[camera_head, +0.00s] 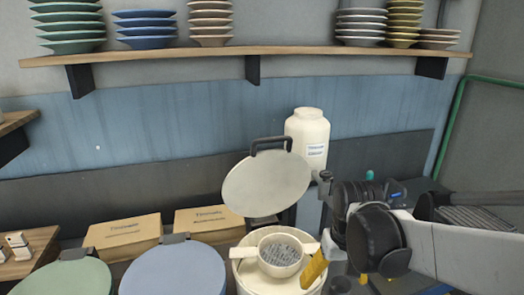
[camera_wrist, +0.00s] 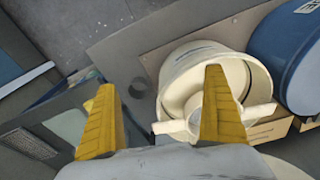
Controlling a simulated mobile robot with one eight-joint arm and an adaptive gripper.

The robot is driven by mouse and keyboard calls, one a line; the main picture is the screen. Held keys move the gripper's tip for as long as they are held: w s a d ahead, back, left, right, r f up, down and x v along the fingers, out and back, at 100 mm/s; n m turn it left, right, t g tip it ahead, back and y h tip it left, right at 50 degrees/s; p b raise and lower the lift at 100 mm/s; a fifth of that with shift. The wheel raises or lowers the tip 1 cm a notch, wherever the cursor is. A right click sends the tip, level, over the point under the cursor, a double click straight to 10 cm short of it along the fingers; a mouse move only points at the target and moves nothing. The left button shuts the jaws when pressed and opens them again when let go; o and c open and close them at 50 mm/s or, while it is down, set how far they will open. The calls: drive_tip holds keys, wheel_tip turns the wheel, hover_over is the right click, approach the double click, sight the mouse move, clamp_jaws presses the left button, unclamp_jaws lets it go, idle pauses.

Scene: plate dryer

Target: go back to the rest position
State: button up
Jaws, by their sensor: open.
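My gripper (camera_head: 318,266) is at the lower middle right in the head view, beside a cream drum (camera_head: 247,279) with its round lid (camera_head: 266,184) raised. In the wrist view my gripper (camera_wrist: 160,80) has its two yellow fingers spread wide with nothing held between them. The right finger overlaps the drum (camera_wrist: 178,70) in that view. A small cream two-handled bowl (camera_head: 280,239) with grey grainy contents sits at the drum's open top. One yellow finger is close to the bowl's right handle in the head view; I cannot tell whether they touch.
A green-lidded drum (camera_head: 62,279) and a blue-lidded drum (camera_head: 173,270) stand at left. Cardboard boxes (camera_head: 123,234) and a white jar (camera_head: 307,138) stand behind. A wall shelf (camera_head: 215,52) with plate stacks runs above. Grey floor (camera_wrist: 75,25) shows clear in the wrist view.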

drive_tip(key=s+d+t+b, duration=0.2)
drive_tip(key=s+t+b, duration=0.3)
drive_tip(key=s, duration=0.5)
drive_tip(key=shift+s+r+m+t, duration=0.15)
drive_tip(key=shift+r+m+t, duration=0.2)
drive_tip(key=shift+t, duration=0.15)
drive_tip(key=shift+d, duration=0.1)
